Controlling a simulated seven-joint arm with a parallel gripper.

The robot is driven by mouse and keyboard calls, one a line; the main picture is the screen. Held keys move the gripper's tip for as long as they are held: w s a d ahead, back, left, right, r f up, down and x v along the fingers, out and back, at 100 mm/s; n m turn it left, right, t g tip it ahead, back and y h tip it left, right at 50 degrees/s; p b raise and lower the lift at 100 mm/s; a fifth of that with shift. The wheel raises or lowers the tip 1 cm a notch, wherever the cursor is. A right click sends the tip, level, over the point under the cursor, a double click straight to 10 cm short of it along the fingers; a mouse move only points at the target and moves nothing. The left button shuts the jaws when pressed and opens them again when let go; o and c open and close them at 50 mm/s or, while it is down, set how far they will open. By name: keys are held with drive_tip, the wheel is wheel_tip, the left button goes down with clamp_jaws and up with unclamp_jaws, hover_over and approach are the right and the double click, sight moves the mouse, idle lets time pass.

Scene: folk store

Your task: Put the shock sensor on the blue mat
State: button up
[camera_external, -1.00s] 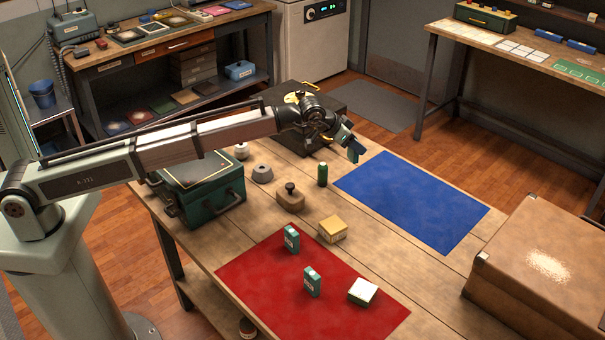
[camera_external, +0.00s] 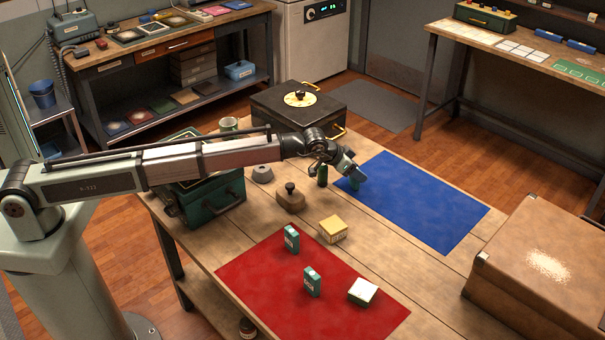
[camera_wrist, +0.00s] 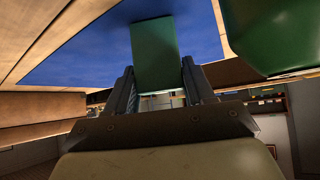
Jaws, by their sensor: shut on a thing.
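My gripper (camera_external: 354,179) is shut on a small teal-green box (camera_wrist: 154,55), which shows between the two fingers in the wrist view. No label can be read on it, so I cannot confirm that it is the shock sensor. The blue mat (camera_external: 420,208) lies flat on the table. The gripper and box are at the mat's left corner in the external view, low over it; I cannot tell whether the box touches it. Two similar teal boxes, one (camera_external: 292,239) and another (camera_external: 312,282), stand upright on the red mat (camera_external: 255,275).
A brown wooden stamp (camera_external: 290,200), a yellow box (camera_external: 333,229) and a white-topped box (camera_external: 363,292) are nearby. The rest of the blue mat is clear.

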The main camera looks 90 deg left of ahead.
drive_tip(key=shift+f, duration=0.1)
drive_tip(key=o, duration=1.2)
drive_tip(key=shift+c, duration=0.2)
drive_tip(key=v, duration=1.2)
